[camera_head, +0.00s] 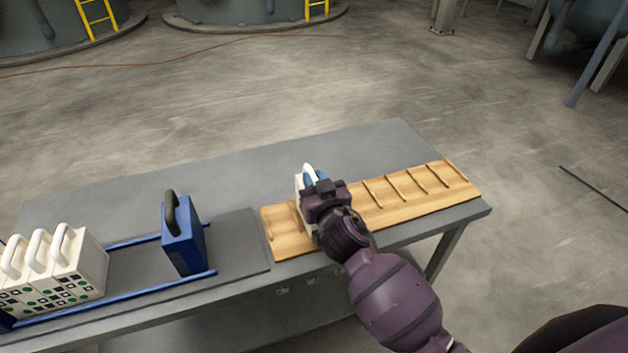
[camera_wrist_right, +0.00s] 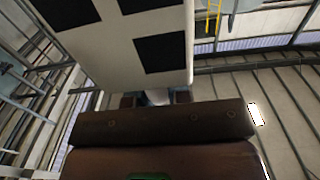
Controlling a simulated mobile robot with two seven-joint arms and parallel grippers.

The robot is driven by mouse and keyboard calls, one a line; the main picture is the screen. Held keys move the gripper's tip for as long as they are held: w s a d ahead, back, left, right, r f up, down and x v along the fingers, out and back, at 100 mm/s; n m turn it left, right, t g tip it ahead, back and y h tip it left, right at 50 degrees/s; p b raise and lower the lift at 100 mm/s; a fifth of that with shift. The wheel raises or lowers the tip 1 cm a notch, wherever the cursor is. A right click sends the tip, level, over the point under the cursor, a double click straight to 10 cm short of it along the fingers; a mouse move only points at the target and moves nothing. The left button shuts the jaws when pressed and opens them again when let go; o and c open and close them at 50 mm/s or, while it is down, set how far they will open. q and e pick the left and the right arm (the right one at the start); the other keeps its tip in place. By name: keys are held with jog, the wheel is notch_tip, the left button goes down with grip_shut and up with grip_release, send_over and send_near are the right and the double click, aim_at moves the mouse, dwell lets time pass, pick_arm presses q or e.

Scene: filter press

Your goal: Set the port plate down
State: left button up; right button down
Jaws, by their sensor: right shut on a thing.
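My right gripper (camera_head: 324,192) is shut on a white port plate (camera_head: 299,187) over the left part of the slatted wooden rack (camera_head: 388,217). The plate's white loop handle shows just behind the gripper, and the gripper hides most of the plate. In the right wrist view the plate (camera_wrist_right: 108,44) fills the upper middle, white with black squares, in front of the gripper (camera_wrist_right: 155,98). I cannot tell whether the plate's lower edge touches the rack. My left gripper is not in view.
More white plates (camera_head: 78,262) with loop handles stand at the left end of the blue rails (camera_head: 150,292). A blue plate (camera_head: 183,240) with a dark handle stands upright on the rails. The rack's right slots are empty. The grey table (camera_head: 245,178) is clear behind the rack.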

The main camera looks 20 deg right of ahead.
jog(key=shift+f, duration=0.1)
jog(key=c, duration=1.1)
grip_release()
jog(key=s, duration=1.2)
jog(key=shift+d, duration=0.2)
jog(key=s+d+f+g, duration=0.2)
jog(key=s+d+f, duration=0.1)
jog(key=s+f, duration=0.2)
jog(key=s+d+f+g, duration=0.2)
jog(key=s+d+f, duration=0.2)
jog(key=f, duration=0.4)
jog(key=s+d+f+g, duration=0.2)
jog(key=s+d+f, duration=0.1)
jog(key=s+f, duration=0.3)
jog(key=shift+s+d+f+n+g+h, duration=0.2)
jog(key=shift+f+n+g+h, duration=0.1)
jog(key=shift+f+g+h, duration=0.15)
